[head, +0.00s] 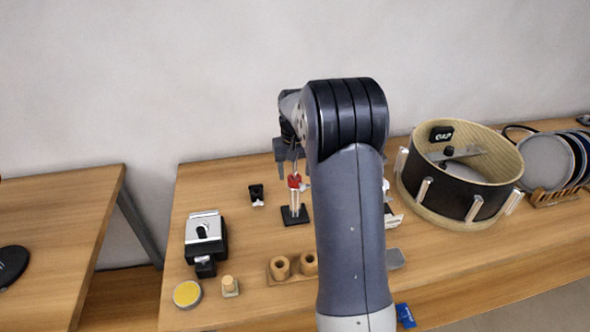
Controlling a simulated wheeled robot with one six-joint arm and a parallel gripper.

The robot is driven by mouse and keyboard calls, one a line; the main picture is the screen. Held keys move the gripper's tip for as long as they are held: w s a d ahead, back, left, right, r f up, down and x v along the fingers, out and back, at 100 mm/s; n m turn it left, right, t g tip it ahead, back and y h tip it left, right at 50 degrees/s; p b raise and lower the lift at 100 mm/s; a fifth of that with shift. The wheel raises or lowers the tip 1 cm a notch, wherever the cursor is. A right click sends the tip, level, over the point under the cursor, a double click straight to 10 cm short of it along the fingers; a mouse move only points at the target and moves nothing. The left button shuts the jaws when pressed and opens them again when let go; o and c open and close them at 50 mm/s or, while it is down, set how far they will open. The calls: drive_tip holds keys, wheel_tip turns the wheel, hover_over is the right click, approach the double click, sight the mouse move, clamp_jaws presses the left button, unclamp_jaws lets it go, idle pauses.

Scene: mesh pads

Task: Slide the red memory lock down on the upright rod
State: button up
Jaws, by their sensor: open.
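The red memory lock (294,181) sits around the upper part of the upright rod (295,200). The rod stands on a small dark square base (294,215) on the wooden table. My gripper (288,160) is above the lock, pointing down near the rod's top, and looks apart from the lock. The gripper is open; its fingers are small and partly hidden by my arm. My arm also covers the table just right of the rod.
A drum shell (460,190) stands at the right, beside a wooden rack (553,197) of discs. A black and silver device (205,237), a yellow-topped tin (187,294) and a wooden holder (281,267) stand at the front left. A small black clip (257,195) lies left of the rod.

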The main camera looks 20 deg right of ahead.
drive_tip(key=shift+s+a+f, duration=0.1)
drive_tip(key=shift+s+f, duration=0.1)
drive_tip(key=shift+f, duration=0.3)
drive_tip(key=shift+s+f, duration=0.2)
drive_tip(key=shift+f, duration=0.25)
drive_tip(key=r, duration=0.6)
drive_tip(key=r+b, duration=0.1)
drive_tip(key=r, duration=0.5)
drive_tip(key=shift+w+r, duration=0.2)
drive_tip(key=shift+r, duration=0.15)
drive_tip(key=shift+w+f+p, duration=0.1)
drive_tip(key=shift+f+p, duration=0.35)
drive_tip(key=shift+f, duration=4.35)
